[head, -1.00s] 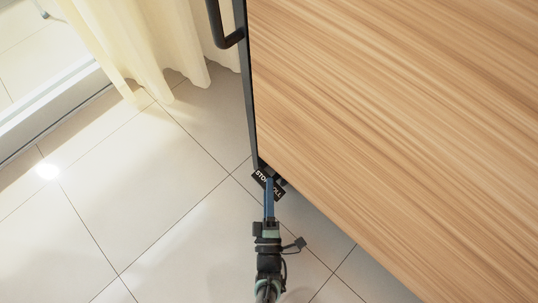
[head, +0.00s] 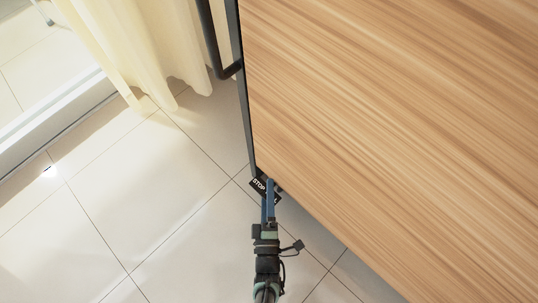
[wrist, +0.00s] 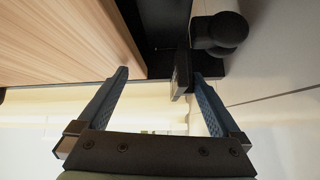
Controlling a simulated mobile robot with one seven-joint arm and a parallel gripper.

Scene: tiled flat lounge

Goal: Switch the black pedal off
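The black pedal (head: 262,187) shows in the head view as a small dark plate with white "STOP" lettering, low at the corner of a wood-topped unit. The rest of its lettering is hidden. In the wrist view the likely pedal is a black block (wrist: 182,73), just inside the right finger and close to its tip; I cannot tell whether they touch. My gripper (wrist: 160,74) is open, with its blue fingers well apart. In the head view my gripper (head: 268,191) reaches the pedal, its fingertips overlapping the plate.
The wood top (head: 390,120) fills the right side of the head view. A black handle (head: 214,45) rises at its left edge. A black caster wheel (wrist: 220,33) is beside the pedal. A cream curtain (head: 150,50) hangs at the upper left. The tiled floor (head: 130,200) at left is clear.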

